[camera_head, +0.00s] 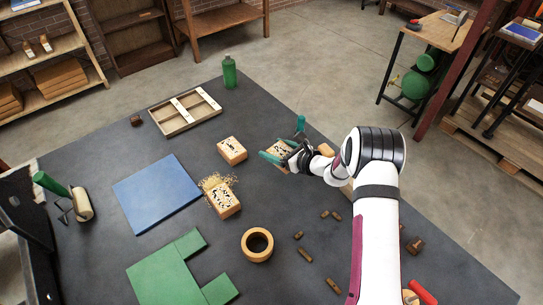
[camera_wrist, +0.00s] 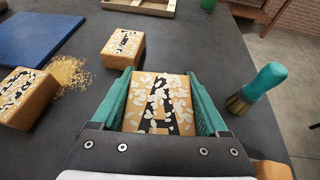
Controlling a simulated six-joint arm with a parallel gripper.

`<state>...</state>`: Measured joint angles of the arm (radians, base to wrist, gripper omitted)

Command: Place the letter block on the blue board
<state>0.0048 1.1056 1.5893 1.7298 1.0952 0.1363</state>
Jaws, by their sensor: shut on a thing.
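My gripper (camera_head: 281,152) is shut on a wooden letter block (camera_head: 279,148), over the right-middle part of the dark table. In the wrist view the block (camera_wrist: 160,103) sits between the two teal fingers, its top showing a black letter A strewn with pale flakes. I cannot tell whether it touches the table. The blue board (camera_head: 157,194) lies flat at the left of the table, apart from my gripper; its corner also shows at the upper left of the wrist view (camera_wrist: 35,38). Nothing lies on the board.
Two similar blocks (camera_head: 232,150) (camera_head: 223,199) stand between gripper and board, with sawdust (camera_head: 217,183) beside one. A teal-handled brush (camera_head: 300,124) stands close by my gripper. A wooden ring (camera_head: 257,245), green board (camera_head: 165,277), tray (camera_head: 185,109) and green bottle (camera_head: 229,71) surround.

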